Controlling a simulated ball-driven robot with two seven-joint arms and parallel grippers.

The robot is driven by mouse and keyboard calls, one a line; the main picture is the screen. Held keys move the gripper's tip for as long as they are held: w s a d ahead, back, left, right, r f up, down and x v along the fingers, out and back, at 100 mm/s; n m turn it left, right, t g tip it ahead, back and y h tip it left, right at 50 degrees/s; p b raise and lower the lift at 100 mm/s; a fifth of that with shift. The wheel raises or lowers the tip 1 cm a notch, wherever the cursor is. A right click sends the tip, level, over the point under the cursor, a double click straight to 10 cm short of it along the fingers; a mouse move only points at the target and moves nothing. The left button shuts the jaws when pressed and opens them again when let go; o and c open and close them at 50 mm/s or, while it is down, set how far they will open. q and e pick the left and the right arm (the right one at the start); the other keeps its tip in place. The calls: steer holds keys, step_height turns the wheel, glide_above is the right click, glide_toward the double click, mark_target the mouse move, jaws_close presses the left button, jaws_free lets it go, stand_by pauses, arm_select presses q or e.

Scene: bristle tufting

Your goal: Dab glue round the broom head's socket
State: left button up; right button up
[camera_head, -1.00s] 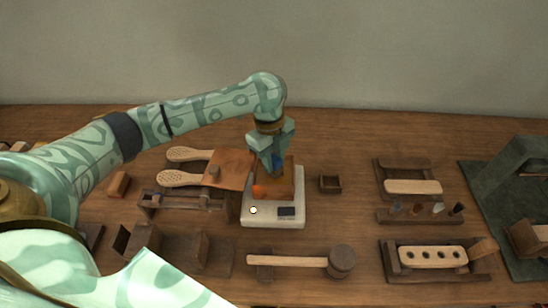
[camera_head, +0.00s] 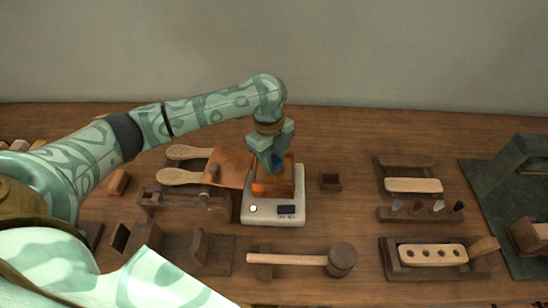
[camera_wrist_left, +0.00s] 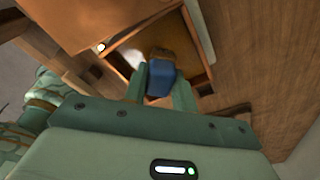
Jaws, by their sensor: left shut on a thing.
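My left gripper (camera_head: 270,158) is over the wooden box (camera_head: 286,186) on the pale scale (camera_head: 252,218). It is shut on a blue piece (camera_head: 279,163) with a brown end, which points down into the box. The left wrist view shows this blue piece (camera_wrist_left: 160,84) between the fingers, with the box walls (camera_wrist_left: 200,42) around its brown end. What the brown end touches is unclear. A pale block with several holes (camera_head: 432,254) lies in a wooden holder at the right. I cannot tell which piece is the broom head, and no glue is clearly visible. My right gripper is not in view.
A mallet (camera_head: 342,260) lies in front of the scale. Two pale paddle-shaped brushes (camera_head: 180,177) lie left of it. A rack of small tufts (camera_head: 418,213) and a green mat (camera_head: 488,205) are further right.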

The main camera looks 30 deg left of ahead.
mark_target(275, 160)
arm_select(q)
steer(key=shift+s+f+p, duration=0.1)
steer(key=shift+f+p, duration=0.05)
steer(key=shift+p, duration=0.35)
stand_by(1.6)
step_height(275, 160, up, 4)
steer(key=p, duration=0.4)
steer(key=shift+p, duration=0.35)
step_height(275, 160, up, 3)
steer(key=p, duration=0.4)
stand_by(0.4)
